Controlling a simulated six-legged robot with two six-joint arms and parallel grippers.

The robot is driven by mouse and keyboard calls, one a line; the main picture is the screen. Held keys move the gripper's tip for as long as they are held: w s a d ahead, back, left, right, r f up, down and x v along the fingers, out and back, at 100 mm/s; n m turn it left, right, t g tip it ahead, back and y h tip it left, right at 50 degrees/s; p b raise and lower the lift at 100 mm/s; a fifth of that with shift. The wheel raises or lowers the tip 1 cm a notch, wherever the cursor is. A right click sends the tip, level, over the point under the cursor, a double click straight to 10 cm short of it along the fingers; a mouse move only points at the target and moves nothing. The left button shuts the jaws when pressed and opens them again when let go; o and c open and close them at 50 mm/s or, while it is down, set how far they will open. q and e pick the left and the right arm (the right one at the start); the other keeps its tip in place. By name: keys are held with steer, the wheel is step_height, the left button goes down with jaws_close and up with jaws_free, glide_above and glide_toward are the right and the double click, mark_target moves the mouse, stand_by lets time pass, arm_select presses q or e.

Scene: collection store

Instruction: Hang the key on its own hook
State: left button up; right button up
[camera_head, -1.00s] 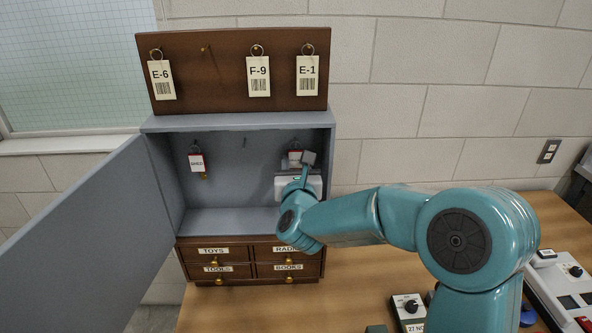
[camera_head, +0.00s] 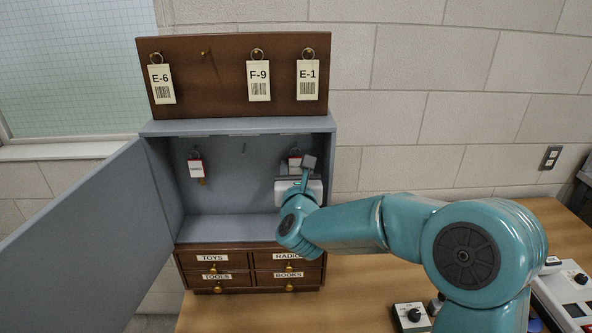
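The grey key cabinet (camera_head: 240,227) stands open. A key with a red-edged white tag (camera_head: 196,169) hangs from a hook at the left of its back wall. A second red-edged tag (camera_head: 294,163) shows at the right, partly hidden by my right gripper (camera_head: 309,163). I cannot tell whether this tag hangs on a hook or is held. A bare hook (camera_head: 244,148) shows faintly between the two tags. My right gripper reaches inside the right half of the cabinet; its fingers are seen from behind, so their opening is unclear. My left gripper is out of view.
The cabinet door (camera_head: 85,235) swings out to the left. A brown board (camera_head: 215,80) above holds tags E-6, F-9 and E-1, with one empty hook. Labelled drawers (camera_head: 250,270) sit below. Control boxes (camera_head: 410,316) stand on the wooden table (camera_head: 345,290) at right.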

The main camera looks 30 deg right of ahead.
steer(key=shift+o, duration=1.3)
